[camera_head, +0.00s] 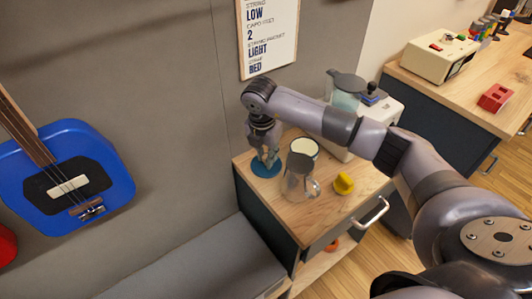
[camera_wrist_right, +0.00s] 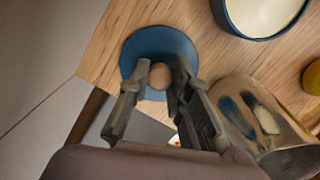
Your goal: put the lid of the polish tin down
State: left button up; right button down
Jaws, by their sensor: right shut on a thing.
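The polish tin's lid is a blue disc (camera_head: 266,168) with a round wooden knob, seen from above in the right wrist view (camera_wrist_right: 158,42). My right gripper (camera_head: 266,158) is shut on the knob, one finger on each side (camera_wrist_right: 160,78). The lid is at the left corner of the wooden cabinet top (camera_head: 318,215), level or nearly so; I cannot tell whether it touches the wood. The open polish tin (camera_head: 304,147), with pale cream inside and a blue rim, stands right of the lid, also in the wrist view (camera_wrist_right: 264,14). My left gripper is not in view.
A see-through or shiny cup (camera_head: 298,187) stands in front of the tin, close to my gripper in the wrist view (camera_wrist_right: 250,115). A yellow object (camera_head: 343,183) is to its right. A white machine (camera_head: 385,112) stands behind. The wall is close at left.

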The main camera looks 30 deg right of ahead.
aim_at(264, 168)
jog(key=shift+f, duration=0.1)
jog(key=c, duration=1.5)
grip_release()
jog(key=shift+o, duration=0.2)
jog(key=shift+r, duration=0.3)
notch_tip(264, 168, up, 12)
jog(key=a+b, duration=0.1)
jog(key=b, duration=0.1)
jog(key=shift+s+a+f, duration=0.15)
jog(key=shift+s+f, duration=0.05)
jog(key=shift+s, duration=0.15)
